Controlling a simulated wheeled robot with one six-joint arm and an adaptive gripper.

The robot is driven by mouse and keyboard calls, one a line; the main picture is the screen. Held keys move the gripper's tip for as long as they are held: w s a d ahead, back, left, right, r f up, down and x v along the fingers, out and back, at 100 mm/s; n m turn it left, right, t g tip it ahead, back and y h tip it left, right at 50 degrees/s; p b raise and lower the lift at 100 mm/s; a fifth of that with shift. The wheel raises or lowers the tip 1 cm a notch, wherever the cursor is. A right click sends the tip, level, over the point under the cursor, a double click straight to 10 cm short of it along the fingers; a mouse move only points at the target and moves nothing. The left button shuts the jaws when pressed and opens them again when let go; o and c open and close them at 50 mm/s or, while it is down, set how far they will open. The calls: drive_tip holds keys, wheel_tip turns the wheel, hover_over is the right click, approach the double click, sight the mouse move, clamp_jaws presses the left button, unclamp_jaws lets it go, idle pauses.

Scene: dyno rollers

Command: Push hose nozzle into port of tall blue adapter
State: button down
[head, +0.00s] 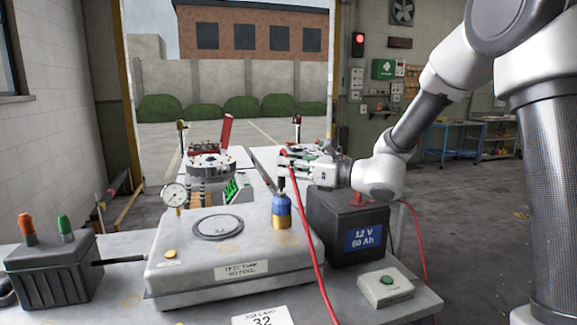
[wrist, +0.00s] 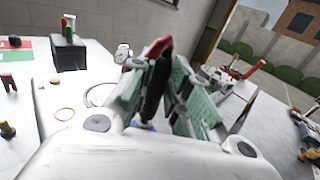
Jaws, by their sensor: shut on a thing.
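The tall blue adapter (head: 281,206) with its brass base stands upright on the right part of the grey test tank (head: 235,268). My gripper (head: 287,166) is just above it, shut on the dark hose nozzle. The nozzle (wrist: 154,88) shows black between the green-padded fingers (wrist: 160,98) in the wrist view, with the red hose (wrist: 158,46) at its upper end. In the head view the nozzle's dark tip (head: 281,185) points down over the adapter's top. I cannot tell whether the tip is touching or inside the port. In the wrist view the nozzle and fingers mostly hide the adapter.
A black 12 V battery (head: 348,226) stands right of the tank, close under my arm. A pressure gauge (head: 174,195) stands at the tank's left rear. The red hose (head: 312,240) hangs down in front between tank and battery.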

drive_tip(key=shift+f, duration=0.55)
drive_tip(key=c, duration=1.3)
unclamp_jaws()
drive_tip(key=shift+o, duration=0.2)
